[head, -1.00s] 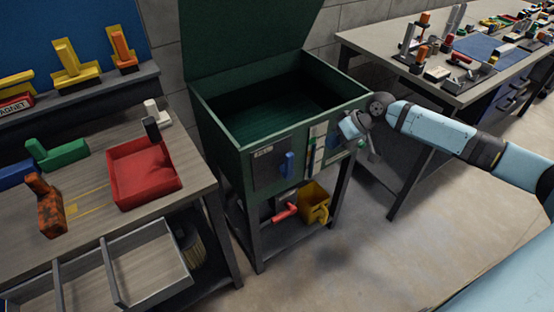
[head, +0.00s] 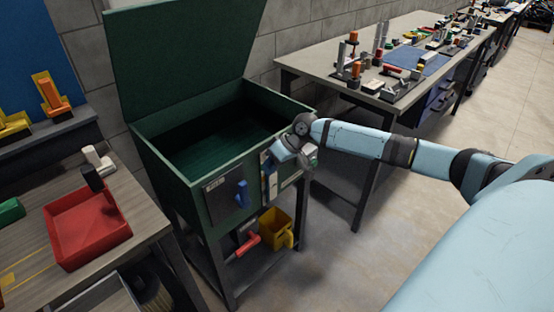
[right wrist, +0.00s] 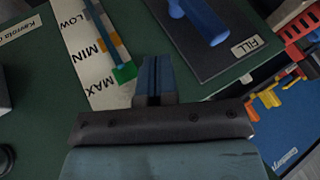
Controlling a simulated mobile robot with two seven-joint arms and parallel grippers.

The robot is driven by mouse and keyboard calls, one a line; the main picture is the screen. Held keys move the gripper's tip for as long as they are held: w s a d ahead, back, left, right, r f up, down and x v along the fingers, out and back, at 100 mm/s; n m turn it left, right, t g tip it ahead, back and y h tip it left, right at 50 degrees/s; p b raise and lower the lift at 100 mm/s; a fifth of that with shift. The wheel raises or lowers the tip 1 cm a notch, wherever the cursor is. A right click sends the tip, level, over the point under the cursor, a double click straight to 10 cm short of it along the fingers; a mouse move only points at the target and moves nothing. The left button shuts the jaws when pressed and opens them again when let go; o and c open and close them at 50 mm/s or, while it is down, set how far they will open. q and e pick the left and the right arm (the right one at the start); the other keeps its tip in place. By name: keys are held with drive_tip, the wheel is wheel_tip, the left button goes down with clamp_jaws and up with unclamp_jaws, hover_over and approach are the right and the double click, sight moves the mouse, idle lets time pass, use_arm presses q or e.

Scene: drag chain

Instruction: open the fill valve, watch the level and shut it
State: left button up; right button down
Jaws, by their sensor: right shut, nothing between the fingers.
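The green tank (head: 190,195) stands with its lid (head: 185,60) raised. On its front is a dark plate with the blue fill valve handle (head: 242,194), roughly upright in the head view. The handle (right wrist: 205,18) also shows in the right wrist view beside the FILL label (right wrist: 245,47). The white level gauge (right wrist: 82,50) carries LOW, MIN and MAX marks, with a green band near MAX; I cannot read the level surely. My right gripper (right wrist: 155,62) is shut and empty, in front of the gauge and apart from the handle. My left gripper is out of view.
A yellow bucket (head: 276,228) and a red-handled tool (head: 246,242) are below the tank. A bench with a red tray (head: 85,232) stands left, and a cluttered workbench (head: 400,75) back right. The floor (head: 340,260) at front right is clear.

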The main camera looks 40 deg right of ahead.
sight(262, 174)
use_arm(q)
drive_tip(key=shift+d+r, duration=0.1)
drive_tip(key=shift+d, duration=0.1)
use_arm(e)
drive_tip(key=a+f, duration=0.3)
drive_tip(key=a, duration=0.2)
drive_tip(key=shift+w+a, duration=0.4)
drive_tip(key=shift+w, duration=0.05)
drive_tip(key=shift+r, duration=0.1)
